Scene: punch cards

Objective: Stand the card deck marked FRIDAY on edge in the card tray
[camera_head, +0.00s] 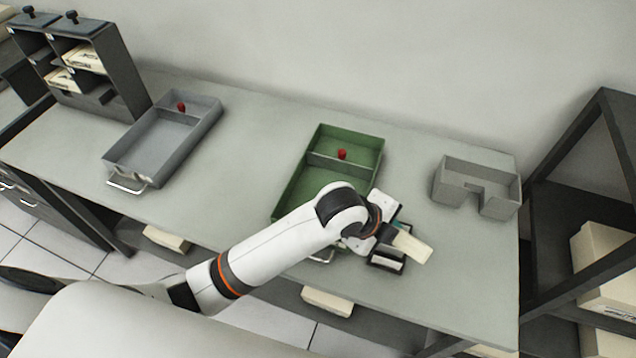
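One arm of mine comes in from the left, and its gripper (388,247) is over the table to the right of the green tray. This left gripper looks shut on a cream card deck (413,248), which sticks out to the right of the dark fingers. No marking on the deck can be read, so I cannot tell if it is FRIDAY. A grey open box with a notched front (452,192) stands empty at the table's right end, apart from the deck; it may be the card tray. My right gripper is not in view.
A green tray (291,196) and a grey tray (128,158), each with a divider and a red piece inside, lie on the table (235,150). A dark rack (122,75) with cream decks stands at the back left. A dark shelf (555,195) stands right of the table.

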